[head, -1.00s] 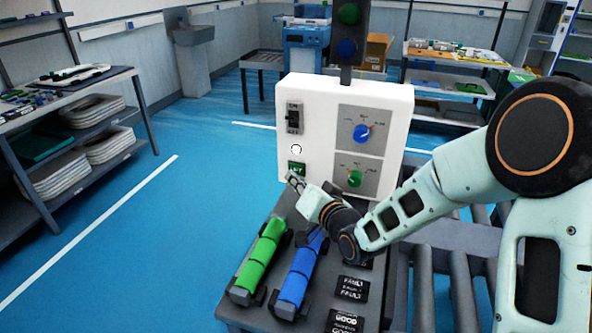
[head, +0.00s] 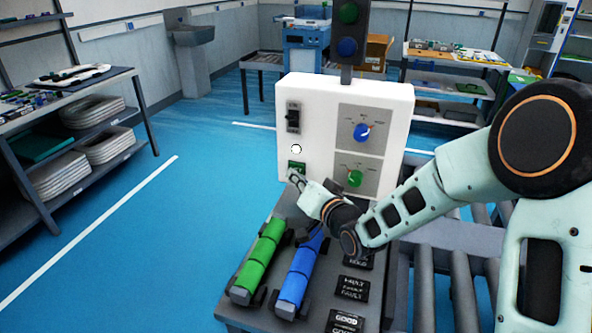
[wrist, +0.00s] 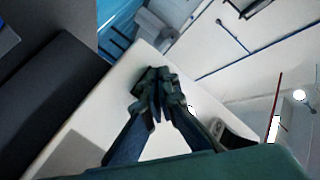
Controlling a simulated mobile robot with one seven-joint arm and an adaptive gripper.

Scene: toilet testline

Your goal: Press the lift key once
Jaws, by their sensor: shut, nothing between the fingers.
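The lift key is a small green square key (head: 297,167) at the lower left of the white control panel (head: 318,95). My gripper (head: 293,177) is shut and empty, with its tips at the lower edge of the key in the head view. The tips partly cover the key, and I cannot tell whether they touch it. In the wrist view my shut fingers (wrist: 157,82) point at the white panel face, and the key is hidden behind them.
The panel also bears a black rocker switch (head: 293,117), a round white button (head: 296,149), a blue knob (head: 361,132) and a green knob (head: 355,178). A green roll (head: 259,255) and a blue roll (head: 302,268) lie on the grey bench below.

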